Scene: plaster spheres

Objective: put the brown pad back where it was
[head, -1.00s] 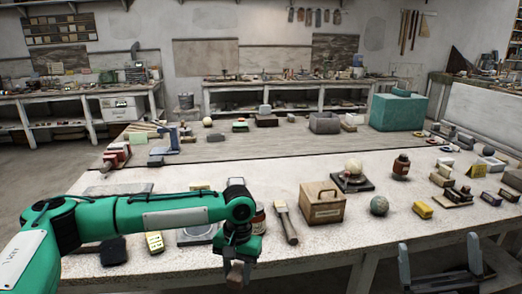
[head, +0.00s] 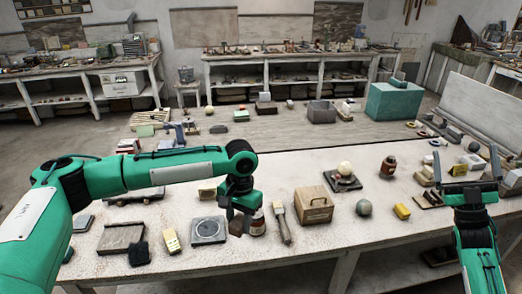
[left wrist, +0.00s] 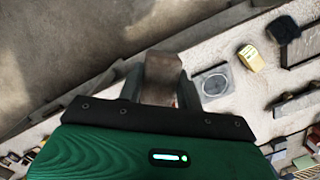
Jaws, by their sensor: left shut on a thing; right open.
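The brown pad (left wrist: 163,72) is held between the fingers of my left gripper (left wrist: 160,88), which is shut on it, in the left wrist view. In the left wrist view the plate (left wrist: 214,84) lies to the right of the pad. My right gripper (head: 474,192) is open and empty over the table's right side.
A yellow block (head: 171,241), a black pad (head: 138,254) and a grey tray (head: 118,238) lie left of the plate. A brush (head: 281,225), a wooden box (head: 313,205) and a greyish ball (head: 364,208) stand right of the jar. Bare table shows around them.

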